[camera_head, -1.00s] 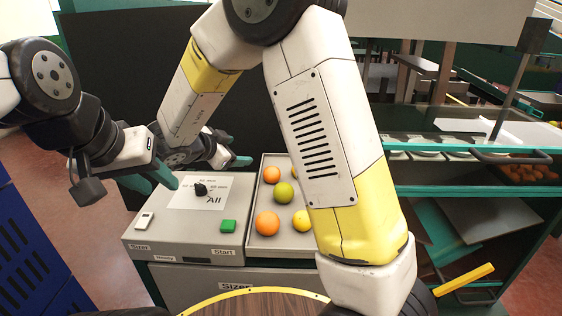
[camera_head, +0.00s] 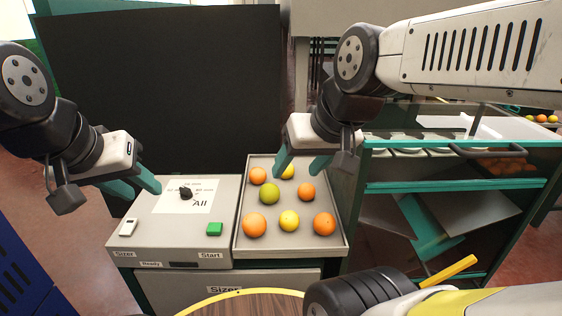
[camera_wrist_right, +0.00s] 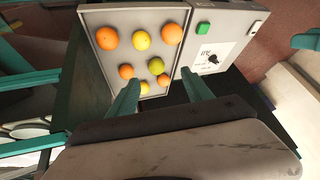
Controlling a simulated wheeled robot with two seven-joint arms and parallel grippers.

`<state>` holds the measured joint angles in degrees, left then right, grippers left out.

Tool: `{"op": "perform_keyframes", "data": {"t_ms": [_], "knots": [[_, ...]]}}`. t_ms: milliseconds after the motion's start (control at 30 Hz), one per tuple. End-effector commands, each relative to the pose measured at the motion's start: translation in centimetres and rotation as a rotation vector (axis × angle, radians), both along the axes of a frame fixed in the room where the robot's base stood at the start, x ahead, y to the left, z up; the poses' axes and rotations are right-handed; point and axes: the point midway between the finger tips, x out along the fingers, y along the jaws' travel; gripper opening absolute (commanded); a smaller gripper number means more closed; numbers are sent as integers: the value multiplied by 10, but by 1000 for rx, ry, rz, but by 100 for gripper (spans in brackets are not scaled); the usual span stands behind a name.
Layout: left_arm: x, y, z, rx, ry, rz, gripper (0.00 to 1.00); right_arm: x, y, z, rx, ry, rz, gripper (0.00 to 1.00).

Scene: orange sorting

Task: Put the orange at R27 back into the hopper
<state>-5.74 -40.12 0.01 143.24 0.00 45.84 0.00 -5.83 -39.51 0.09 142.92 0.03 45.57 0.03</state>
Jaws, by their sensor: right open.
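A grey tray (camera_head: 241,240) holds several fruits: oranges, yellow ones and a green one. Among the oranges are a front-left one (camera_head: 254,225), a front-right one (camera_head: 324,224) and a middle-right one (camera_head: 306,191). No R27 label is readable, and I cannot tell which orange it means or whether this tray is the hopper. My right gripper (camera_head: 297,172) is open and empty above the tray's far part; its parted fingers also show in the right wrist view (camera_wrist_right: 160,92). My left gripper (camera_head: 143,192) is by the sizer box's left side, its fingers apart and empty.
The sizer box (camera_head: 170,240) beside the tray has a black knob (camera_head: 185,193) and a green button (camera_head: 214,229). A dark panel (camera_head: 150,90) stands behind. A round wooden top (camera_head: 250,304) is in front.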

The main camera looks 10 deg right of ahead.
Motion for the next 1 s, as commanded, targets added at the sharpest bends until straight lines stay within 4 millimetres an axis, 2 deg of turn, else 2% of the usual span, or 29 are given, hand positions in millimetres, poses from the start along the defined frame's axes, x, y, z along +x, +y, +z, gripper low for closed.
{"op": "perform_keyframes", "data": {"t_ms": [67, 167, 333, 467, 700, 800, 900, 1000], "knots": [[0, 0, 0, 0, 0, 0, 36, 5, -2, 0, -28, 22, 11, 59], [0, 0, 0, 0, 0, 0, 36, 24, -2, 1, -83, 62, 47, 59], [0, 0, 0, 0, 0, 0, 36, 77, 4, -1, -217, 151, 138, 59], [0, 0, 0, 0, 0, 0, 36, 121, 13, -11, -318, 213, 210, 59], [0, 0, 0, 0, 0, 0, 36, 202, 41, -50, -489, 310, 345, 59], [0, 0, 0, 0, 0, 0, 36, 228, 55, -71, -544, 339, 390, 59], [0, 0, 0, 0, 0, 0, 36, 248, 65, -88, -584, 358, 423, 59], [0, 0, 0, 0, 0, 0, 36, 259, 71, -99, -609, 369, 442, 59]]}}
